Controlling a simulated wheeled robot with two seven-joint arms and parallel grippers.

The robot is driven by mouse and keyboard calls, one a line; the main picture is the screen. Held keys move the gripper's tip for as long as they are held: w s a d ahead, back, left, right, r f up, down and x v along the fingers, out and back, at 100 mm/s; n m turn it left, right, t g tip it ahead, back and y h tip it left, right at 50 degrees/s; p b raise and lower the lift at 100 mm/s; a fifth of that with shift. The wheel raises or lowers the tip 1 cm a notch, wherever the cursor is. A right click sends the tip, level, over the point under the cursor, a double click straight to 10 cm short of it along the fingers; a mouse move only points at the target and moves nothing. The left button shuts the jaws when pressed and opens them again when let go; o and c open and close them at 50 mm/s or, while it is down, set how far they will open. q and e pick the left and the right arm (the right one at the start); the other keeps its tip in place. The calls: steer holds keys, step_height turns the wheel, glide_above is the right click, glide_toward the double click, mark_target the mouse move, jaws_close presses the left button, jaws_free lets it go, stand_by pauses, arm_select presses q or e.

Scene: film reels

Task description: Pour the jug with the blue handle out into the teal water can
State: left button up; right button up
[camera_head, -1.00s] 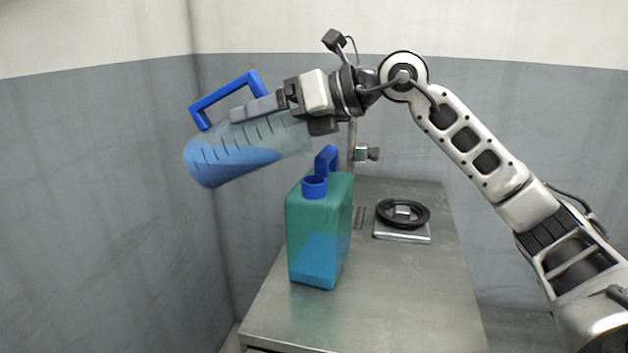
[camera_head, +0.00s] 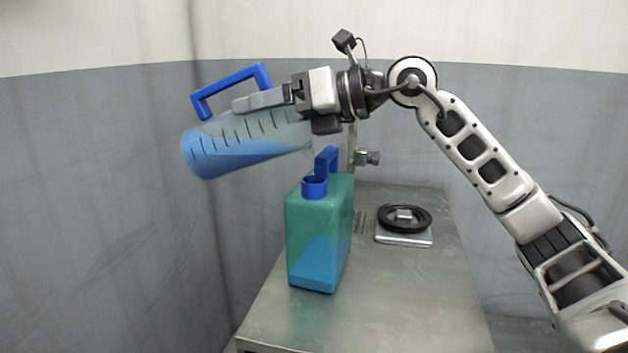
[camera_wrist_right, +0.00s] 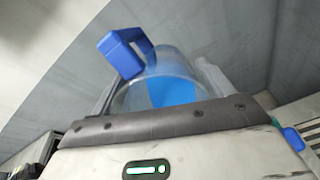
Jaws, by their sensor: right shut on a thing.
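The clear jug (camera_head: 225,146) has a blue handle (camera_head: 231,88) and black marks. It holds blue liquid and lies tilted nearly on its side, its base to the left. My right gripper (camera_head: 262,101) is shut on the jug and holds it above and left of the teal water can (camera_head: 317,232). The can stands upright on the table with blue liquid in its lower part and an open blue neck (camera_head: 314,187). The jug's mouth end is partly hidden by my gripper. No stream of liquid shows. In the right wrist view the jug (camera_wrist_right: 165,85) is between the fingers. My left gripper is not in view.
The metal table (camera_head: 390,305) is clear in front and to the right of the can. A black ring on a metal plate (camera_head: 404,240) sits behind right. A stand with a clamp (camera_head: 366,158) rises behind the can. Grey walls close in behind and left.

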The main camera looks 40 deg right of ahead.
steer(key=shift+s+d+r+t+b, duration=0.15)
steer(key=shift+t+b, duration=0.15)
steer(key=shift+b, duration=0.55)
steer(key=shift+r+y, duration=0.15)
steer(key=shift+y, duration=0.25)
steer(key=shift+s+d+t+b, duration=0.15)
steer(key=shift+t+b, duration=0.15)
steer(key=shift+b, duration=0.35)
steer(key=shift+s+r+b, duration=0.1)
steer(key=shift+r+b, duration=0.05)
steer(key=shift+b, duration=0.35)
steer(key=shift+d+r+t+y, duration=0.1)
steer(key=shift+t+y, duration=0.2)
